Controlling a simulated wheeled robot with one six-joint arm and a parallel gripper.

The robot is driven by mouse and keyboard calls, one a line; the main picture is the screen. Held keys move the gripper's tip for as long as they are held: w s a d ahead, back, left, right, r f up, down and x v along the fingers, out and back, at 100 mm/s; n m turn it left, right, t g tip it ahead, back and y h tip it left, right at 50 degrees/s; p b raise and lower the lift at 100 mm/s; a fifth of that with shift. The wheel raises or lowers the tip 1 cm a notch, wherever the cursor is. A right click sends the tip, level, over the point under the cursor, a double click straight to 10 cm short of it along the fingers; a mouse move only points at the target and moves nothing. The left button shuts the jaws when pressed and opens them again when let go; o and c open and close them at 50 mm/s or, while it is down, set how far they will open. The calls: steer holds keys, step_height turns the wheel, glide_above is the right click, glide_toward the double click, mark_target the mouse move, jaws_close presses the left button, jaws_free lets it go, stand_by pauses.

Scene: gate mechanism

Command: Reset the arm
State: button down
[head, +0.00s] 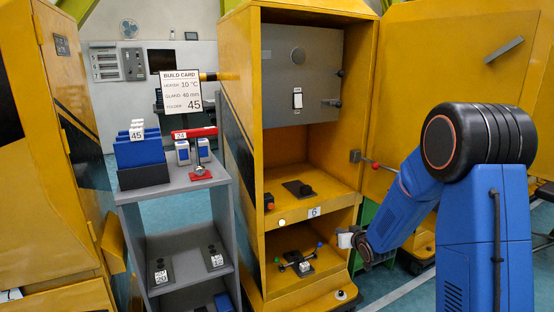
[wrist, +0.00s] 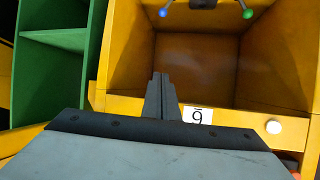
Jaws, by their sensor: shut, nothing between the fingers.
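My blue arm (head: 480,240) stands at the right in the head view, bent down toward the open yellow cabinet (head: 252,150). My gripper (head: 345,240) is at the right edge of the cabinet's lower part, near the label with a 6 (head: 314,212). In the wrist view my gripper (wrist: 161,82) is shut and empty, its fingers together in front of the yellow shelf edge. The same label (wrist: 197,116) appears upside down beside the fingers. Whether the fingers touch the cabinet, I cannot tell.
A lever device with blue and green knobs (head: 300,263) sits in the lower compartment. A red-tipped lever (head: 370,162) sticks out at the door side. The yellow door (head: 465,60) is open behind my arm. A grey shelf stand (head: 180,188) with blue boxes stands left.

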steer(key=s+d+r+m+g+h, duration=0.1)
steer(key=s+d+r+g+h, duration=0.1)
steer(key=s+r, duration=0.7)
steer(key=s+d+r+m+g+h, duration=0.1)
steer(key=s+d+r+g, duration=0.3)
steer(key=s, duration=0.9)
steer(key=s+a+r+g, duration=0.1)
steer(key=s, duration=1.3)
steer(key=s+a+r+g, duration=0.1)
steer(key=s+r, duration=0.1)
steer(key=s, duration=1.3)
steer(key=shift+a+r, duration=0.2)
steer(key=shift+s, duration=0.1)
